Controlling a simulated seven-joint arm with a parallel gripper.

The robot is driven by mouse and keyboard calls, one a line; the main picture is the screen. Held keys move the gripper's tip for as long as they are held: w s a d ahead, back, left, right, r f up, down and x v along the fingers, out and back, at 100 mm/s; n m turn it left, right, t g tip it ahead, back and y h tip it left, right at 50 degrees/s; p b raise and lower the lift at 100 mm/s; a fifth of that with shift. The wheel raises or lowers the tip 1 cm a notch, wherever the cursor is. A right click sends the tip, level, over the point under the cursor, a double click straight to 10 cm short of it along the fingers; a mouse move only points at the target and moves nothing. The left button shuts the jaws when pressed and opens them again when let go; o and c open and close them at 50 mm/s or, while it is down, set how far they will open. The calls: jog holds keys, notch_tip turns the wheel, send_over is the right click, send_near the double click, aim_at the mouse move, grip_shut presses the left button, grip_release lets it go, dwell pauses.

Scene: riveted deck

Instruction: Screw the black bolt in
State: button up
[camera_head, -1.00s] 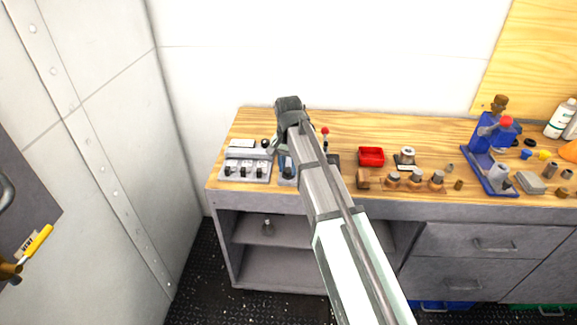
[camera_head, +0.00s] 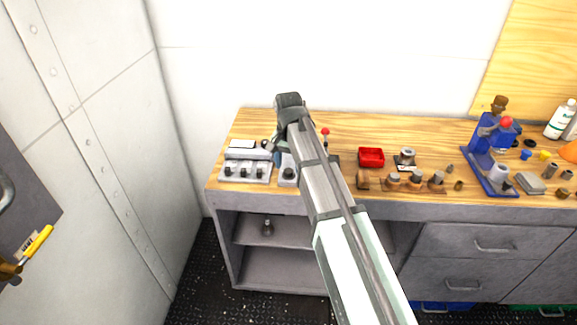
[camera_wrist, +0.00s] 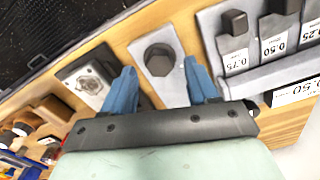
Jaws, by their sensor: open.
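The black bolt (camera_wrist: 159,60) has a hex head and sits on a grey plate (camera_wrist: 168,93) on the bench. In the wrist view it lies between and slightly beyond my fingertips. My gripper (camera_wrist: 159,68) is open, with one blue finger on each side of the bolt's line and nothing held. The bolt (camera_head: 288,173) also shows in the head view, at the front of its plate. There my gripper (camera_head: 279,156) is mostly hidden behind my own wrist and arm. How deep the bolt sits cannot be told.
A grey block (camera_head: 245,172) with several black heads and number labels stands left of the bolt. A plate with a silver fitting (camera_wrist: 90,80) lies on the other side. A red bin (camera_head: 371,157) and brown-based parts (camera_head: 415,181) are farther right. Bare wood (camera_head: 400,130) runs behind.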

aim_at(289, 170)
notch_tip(289, 170, up, 12)
jog(key=shift+r, duration=0.25)
dwell(0.3)
jog(key=s+a+f+m+g, duration=0.15)
jog(key=s+f+m, duration=0.35)
jog(key=s+f, duration=1.9)
jog(key=s+d+f+n+g, duration=0.1)
jog(key=s+d+f, duration=0.1)
jog(key=d+f, duration=0.45)
jog(key=s+d+f+n+g, duration=0.15)
jog(key=d+f, duration=0.25)
jog(key=f, duration=0.6)
jog(key=s+d+f+n+g, duration=0.1)
jog(key=s+d+f, duration=0.2)
jog(key=d+f, duration=0.35)
jog(key=s+d+f+n+g, duration=0.1)
jog(key=s+d+f+n, duration=0.1)
jog(key=s+d+f, duration=0.2)
jog(key=s+d+f+n, duration=0.2)
jog(key=s+d+f, duration=0.2)
jog(key=s+f, duration=0.6)
jog(key=shift+s+f+n+g, duration=0.35)
jog(key=shift+s+f+g, duration=0.05)
jog(key=shift+s, duration=0.5)
